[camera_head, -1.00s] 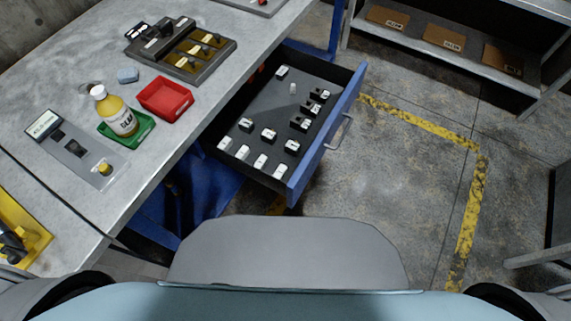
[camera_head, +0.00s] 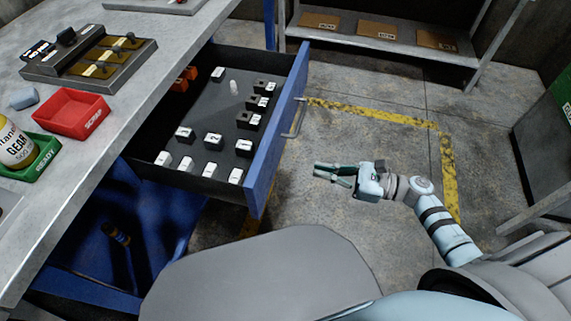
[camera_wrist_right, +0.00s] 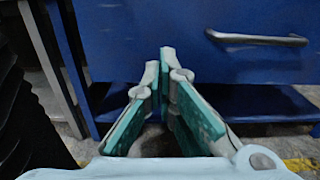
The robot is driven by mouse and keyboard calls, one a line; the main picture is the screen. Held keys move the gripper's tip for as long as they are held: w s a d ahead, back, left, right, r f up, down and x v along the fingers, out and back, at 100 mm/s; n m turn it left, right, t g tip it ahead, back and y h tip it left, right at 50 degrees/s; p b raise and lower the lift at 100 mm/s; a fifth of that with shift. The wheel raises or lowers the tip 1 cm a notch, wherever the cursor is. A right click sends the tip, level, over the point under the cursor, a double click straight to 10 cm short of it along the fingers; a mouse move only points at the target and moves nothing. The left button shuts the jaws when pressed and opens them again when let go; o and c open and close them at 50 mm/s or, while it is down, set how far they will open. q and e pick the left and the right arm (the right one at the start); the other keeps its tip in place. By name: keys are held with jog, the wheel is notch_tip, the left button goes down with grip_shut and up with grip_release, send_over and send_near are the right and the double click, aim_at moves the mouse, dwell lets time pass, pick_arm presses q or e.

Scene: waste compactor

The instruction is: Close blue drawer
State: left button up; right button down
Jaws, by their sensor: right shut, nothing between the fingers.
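The blue drawer (camera_head: 276,135) stands pulled out from under the workbench, with several small labelled blocks inside. Its front carries a metal handle (camera_head: 295,117) facing right. My right gripper (camera_head: 322,172) is to the right of the drawer front, shut and empty, with a visible gap between fingertips and drawer in the head view. In the right wrist view the gripper's fingers (camera_wrist_right: 160,62) point at the blue drawer front (camera_wrist_right: 140,30), with the handle (camera_wrist_right: 257,38) to their right. My left gripper is not in view.
The workbench (camera_head: 125,107) holds a red bin (camera_head: 72,117), a green tray (camera_head: 40,160) with a bottle (camera_head: 12,145), and a dark fixture (camera_head: 90,60). A shelf (camera_head: 375,45) stands at the back. The floor right of the drawer is clear, with yellow lines.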

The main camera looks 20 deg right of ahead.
aim_at(273, 161)
jog(key=x, duration=0.9)
jog(key=shift+a+p, duration=0.1)
jog(key=shift+p, duration=0.2)
jog(key=shift+w+a, duration=0.15)
